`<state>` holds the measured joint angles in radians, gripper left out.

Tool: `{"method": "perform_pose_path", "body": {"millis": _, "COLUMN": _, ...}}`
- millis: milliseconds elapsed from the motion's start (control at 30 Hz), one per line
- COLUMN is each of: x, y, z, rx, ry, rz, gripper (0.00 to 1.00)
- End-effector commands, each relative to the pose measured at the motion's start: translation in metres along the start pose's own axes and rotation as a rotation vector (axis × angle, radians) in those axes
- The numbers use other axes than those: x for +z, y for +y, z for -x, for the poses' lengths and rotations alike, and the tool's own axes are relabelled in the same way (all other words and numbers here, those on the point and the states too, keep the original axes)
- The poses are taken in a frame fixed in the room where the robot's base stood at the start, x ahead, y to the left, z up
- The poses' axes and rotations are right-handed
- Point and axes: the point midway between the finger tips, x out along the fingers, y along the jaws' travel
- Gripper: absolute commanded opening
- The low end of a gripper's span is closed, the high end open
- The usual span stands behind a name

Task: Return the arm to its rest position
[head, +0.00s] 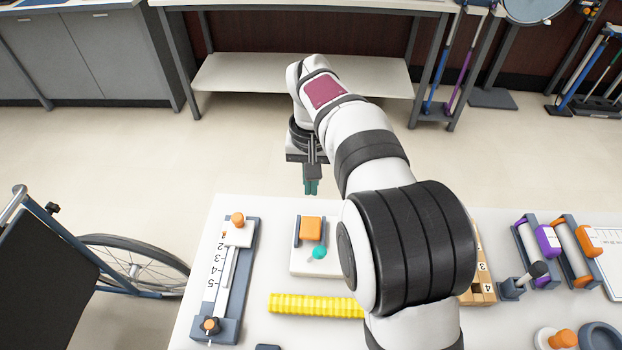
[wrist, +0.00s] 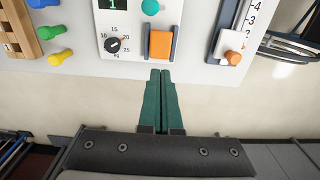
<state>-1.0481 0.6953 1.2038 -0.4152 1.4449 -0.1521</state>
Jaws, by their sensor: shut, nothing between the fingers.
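My gripper (head: 311,187) hangs beyond the far edge of the white table (head: 283,211), with its green fingers pointing down. In the wrist view its two green fingers (wrist: 161,72) lie side by side, shut with nothing between them. The fingertips appear just short of a white device (wrist: 111,18) with an orange pedal-like block (wrist: 160,42), a teal knob (wrist: 150,7) and a black dial. My arm reaches from the table's near side over the table and hides part of it in the head view.
A slider device (head: 229,270) with an orange knob stands at the table's left. A yellow ridged bar (head: 315,305) lies in front of the white device. Rollers (head: 534,250) and a wooden block (head: 480,285) are at right. A wheelchair (head: 134,265) stands left of the table. Open floor lies behind.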

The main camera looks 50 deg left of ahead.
Motion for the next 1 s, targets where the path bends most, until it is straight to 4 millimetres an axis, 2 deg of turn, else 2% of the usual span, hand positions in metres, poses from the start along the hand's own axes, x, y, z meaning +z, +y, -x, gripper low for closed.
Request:
{"method": "perform_pose_path", "body": {"millis": 133, "x": 0.0, "y": 0.0, "z": 0.008, "rx": -0.001, "ry": 0.0, "rz": 0.0, "gripper": 0.0}}
{"method": "perform_pose_path", "body": {"millis": 567, "x": 0.0, "y": 0.001, "z": 0.009, "rx": -0.001, "ry": 0.001, "rz": -0.002, "gripper": 0.0}}
{"method": "perform_pose_path", "body": {"millis": 667, "x": 0.007, "y": 0.027, "z": 0.022, "rx": -0.007, "ry": 0.0, "rz": -0.063, "gripper": 0.0}}
{"method": "perform_pose_path", "body": {"millis": 767, "x": 0.043, "y": 0.098, "z": 0.051, "rx": -0.025, "ry": -0.007, "rz": -0.244, "gripper": 0.0}}
{"method": "perform_pose_path", "body": {"millis": 800, "x": 0.069, "y": 0.131, "z": 0.063, "rx": -0.034, "ry": -0.011, "rz": -0.344, "gripper": 0.0}}
{"method": "perform_pose_path", "body": {"millis": 867, "x": 0.117, "y": 0.172, "z": 0.077, "rx": -0.052, "ry": -0.014, "rz": -0.5, "gripper": 0.0}}
{"method": "perform_pose_path", "body": {"millis": 900, "x": 0.153, "y": 0.194, "z": 0.083, "rx": -0.065, "ry": -0.016, "rz": -0.61, "gripper": 0.0}}
{"method": "perform_pose_path", "body": {"millis": 967, "x": 0.21, "y": 0.213, "z": 0.085, "rx": -0.085, "ry": -0.017, "rz": -0.773, "gripper": 0.0}}
{"method": "perform_pose_path", "body": {"millis": 1000, "x": 0.246, "y": 0.219, "z": 0.083, "rx": -0.098, "ry": -0.016, "rz": -0.877, "gripper": 0.0}}
